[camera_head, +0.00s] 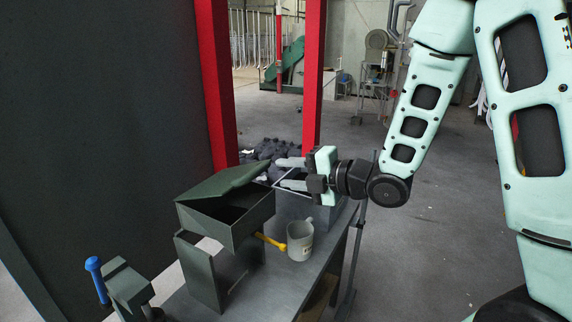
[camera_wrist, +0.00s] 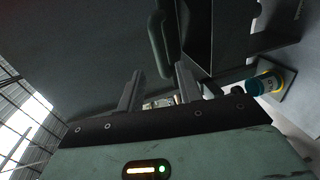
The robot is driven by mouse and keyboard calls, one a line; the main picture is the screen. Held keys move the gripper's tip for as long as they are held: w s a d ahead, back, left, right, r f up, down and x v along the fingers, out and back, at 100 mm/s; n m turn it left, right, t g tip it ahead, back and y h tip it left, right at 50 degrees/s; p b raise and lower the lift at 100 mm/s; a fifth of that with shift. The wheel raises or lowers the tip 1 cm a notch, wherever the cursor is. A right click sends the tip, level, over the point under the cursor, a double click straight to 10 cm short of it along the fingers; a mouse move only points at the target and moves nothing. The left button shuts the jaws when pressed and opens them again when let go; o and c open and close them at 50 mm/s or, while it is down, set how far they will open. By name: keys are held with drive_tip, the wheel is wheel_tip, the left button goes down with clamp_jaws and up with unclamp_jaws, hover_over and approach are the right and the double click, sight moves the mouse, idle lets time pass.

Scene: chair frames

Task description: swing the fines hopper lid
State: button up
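The dark green hopper (camera_head: 245,222) stands on the metal bench, its lid (camera_head: 222,180) tilted partly open with a dark gap beneath. My gripper (camera_head: 288,173) is to the right of the lid, fingers pointing left towards it, apart and empty. In the wrist view my gripper (camera_wrist: 160,88) shows both fingers spread. A bar-like handle (camera_wrist: 158,45) on a broad dark surface lies beyond the fingertips, not between them; I cannot tell for sure that this surface is the lid.
A grey mug (camera_head: 300,240) and a yellow handle (camera_head: 271,241) are just right of the hopper. A grey box (camera_head: 315,208) sits under my gripper. A blue-handled fixture (camera_head: 127,287) is at front left. Red posts (camera_head: 218,85) rise behind. Open floor lies right of the bench.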

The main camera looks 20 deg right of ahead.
sight(261, 172)
drive_tip(key=p+x, duration=0.1)
drive_tip(key=x, duration=0.6)
drive_tip(key=shift+w+a, duration=0.15)
drive_tip(key=shift+w, duration=0.1)
drive_tip(key=shift+w+a+f, duration=0.1)
drive_tip(key=shift+w, duration=0.05)
drive_tip(key=shift+c, duration=1.2)
clamp_jaws()
drive_tip(key=f+b, duration=0.1)
drive_tip(key=b, duration=0.1)
drive_tip(key=s+f+b, duration=0.1)
drive_tip(key=f+b, duration=0.1)
drive_tip(key=d+f+b, duration=0.1)
drive_tip(key=f+b, duration=0.1)
drive_tip(key=shift+s+f, duration=0.2)
drive_tip(key=shift+s, duration=0.05)
drive_tip(key=f+b, duration=0.4)
drive_tip(key=b, duration=0.1)
drive_tip(key=shift+s+d, duration=0.2)
drive_tip(key=shift+o, duration=2.2)
unclamp_jaws()
drive_tip(key=shift+r+p, duration=0.25)
drive_tip(key=shift+p, duration=0.05)
